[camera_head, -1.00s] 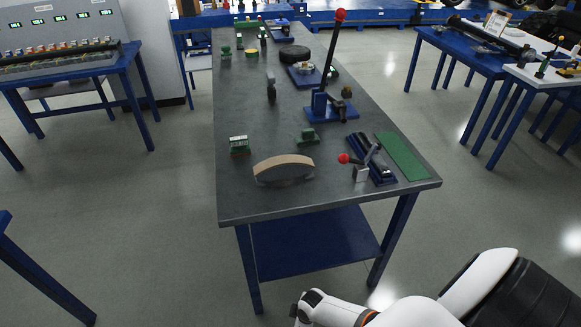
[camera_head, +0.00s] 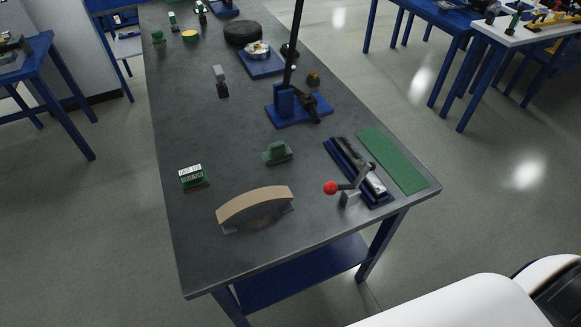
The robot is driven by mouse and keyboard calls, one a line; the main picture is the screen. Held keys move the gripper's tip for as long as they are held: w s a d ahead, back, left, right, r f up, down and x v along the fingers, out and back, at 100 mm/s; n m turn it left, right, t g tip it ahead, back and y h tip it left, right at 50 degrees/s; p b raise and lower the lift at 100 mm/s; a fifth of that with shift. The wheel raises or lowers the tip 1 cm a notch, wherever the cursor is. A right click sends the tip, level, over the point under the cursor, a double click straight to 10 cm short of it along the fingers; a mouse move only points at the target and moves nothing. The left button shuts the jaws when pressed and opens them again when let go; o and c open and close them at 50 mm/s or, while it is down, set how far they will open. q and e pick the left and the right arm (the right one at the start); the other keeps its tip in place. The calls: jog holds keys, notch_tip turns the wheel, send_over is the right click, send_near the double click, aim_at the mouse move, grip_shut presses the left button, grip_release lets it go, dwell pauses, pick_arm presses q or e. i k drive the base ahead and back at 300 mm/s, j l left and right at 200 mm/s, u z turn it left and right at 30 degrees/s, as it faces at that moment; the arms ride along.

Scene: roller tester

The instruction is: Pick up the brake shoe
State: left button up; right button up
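The brake shoe (camera_head: 255,210) is a curved piece with a tan lining on its upper, outer side and a grey metal body below. It stands arch-up near the front edge of the grey table (camera_head: 200,256), left of the red-knobbed lever. No gripper touches it. A white link of my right arm shows at the bottom right, with its gripper out of the picture. My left gripper is not in view either.
Near the shoe are a small green-and-white block (camera_head: 192,177), a green piece (camera_head: 277,152), a blue lever fixture with a red knob (camera_head: 330,188) and a green mat (camera_head: 393,161). A tall lever stands on a blue base (camera_head: 297,108). Bare tabletop lies left of the shoe.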

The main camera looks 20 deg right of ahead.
aim_at(252, 205)
jog(key=i+z, duration=0.4)
jog(key=k+z, duration=0.35)
jog(key=k+l+z, duration=0.1)
jog(key=k+z, duration=0.2)
jog(key=k+j+z, duration=0.2)
jog(key=j+z, duration=0.15)
jog(key=k+j+z, duration=0.2)
jog(key=j+z, duration=0.15)
jog(key=k+j+z, duration=0.25)
jog(key=z, duration=0.15)
jog(key=k+j, duration=0.15)
jog(key=k, duration=0.1)
